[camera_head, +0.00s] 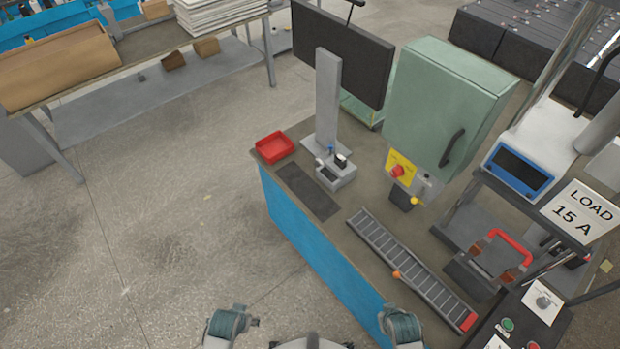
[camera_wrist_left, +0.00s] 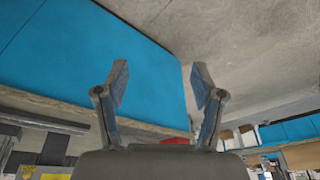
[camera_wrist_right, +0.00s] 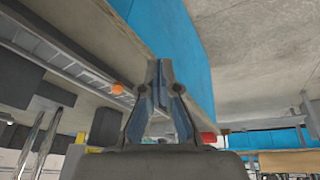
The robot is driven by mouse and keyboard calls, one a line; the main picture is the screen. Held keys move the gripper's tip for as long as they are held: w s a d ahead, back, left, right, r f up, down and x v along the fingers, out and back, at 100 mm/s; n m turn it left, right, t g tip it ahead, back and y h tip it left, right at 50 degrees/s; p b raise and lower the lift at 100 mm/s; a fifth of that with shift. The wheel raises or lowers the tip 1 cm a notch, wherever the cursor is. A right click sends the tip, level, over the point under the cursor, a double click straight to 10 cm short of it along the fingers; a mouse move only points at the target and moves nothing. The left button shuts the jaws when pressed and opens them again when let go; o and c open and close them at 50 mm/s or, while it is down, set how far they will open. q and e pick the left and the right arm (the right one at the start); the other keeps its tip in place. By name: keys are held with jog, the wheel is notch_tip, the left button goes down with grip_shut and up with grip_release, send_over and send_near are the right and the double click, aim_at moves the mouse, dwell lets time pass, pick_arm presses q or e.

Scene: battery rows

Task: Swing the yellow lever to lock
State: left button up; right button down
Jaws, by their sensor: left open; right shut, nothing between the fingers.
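A small yellow knob (camera_head: 415,201) shows at the end of a grey lever part under the green cabinet (camera_head: 430,105), beside a red rotary switch (camera_head: 398,171) on a yellow plate. The lever's exact angle is too small to tell. A small yellow patch (camera_wrist_right: 93,149) at the lower left of the right wrist view may be the same part. My left gripper (camera_wrist_left: 160,78) is open and empty, by the blue bench side. My right gripper (camera_wrist_right: 161,72) is shut and empty near the bench edge. Both are well apart from the lever.
On the bench are a slotted grey strip (camera_head: 415,262) with an orange knob (camera_head: 396,274), a red tray (camera_head: 274,147) and a grey post stand (camera_head: 328,100). A red-handled block (camera_head: 497,255) and a LOAD 15 A sign (camera_head: 580,211) stand right. Floor at left is clear.

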pick_arm(q)
jog(key=s+a+f+g+p, duration=0.1)
jog(key=s+f, duration=0.1)
jog(key=f, duration=0.8)
jog(key=s+f, duration=0.2)
jog(key=f, duration=0.7)
jog(key=s+a+f, duration=0.1)
jog(key=s+f, duration=0.6)
jog(key=s, duration=0.1)
jog(key=s+a+f+g, duration=0.1)
jog(key=s+a+f, duration=0.1)
jog(key=s+f, duration=0.5)
jog(key=shift+s+a+f, duration=0.15)
jog(key=shift+s+a, duration=0.15)
jog(key=shift+s, duration=0.55)
pick_arm(e)
jog(key=w+d+r+n+t+h, duration=0.1)
jog(key=w+d+r+n+t, duration=0.1)
jog(key=w+n, duration=0.3)
jog(key=w+d+r+n+t+h, duration=0.1)
jog(key=w+d+r+n+t, duration=0.2)
jog(key=w+r+n+t, duration=0.2)
jog(key=w+d+r+n+t+h, duration=0.2)
jog(key=w+r+n+t, duration=0.2)
jog(key=w, duration=0.6)
jog(key=shift+d+n, duration=0.35)
jog(key=shift+n, duration=0.55)
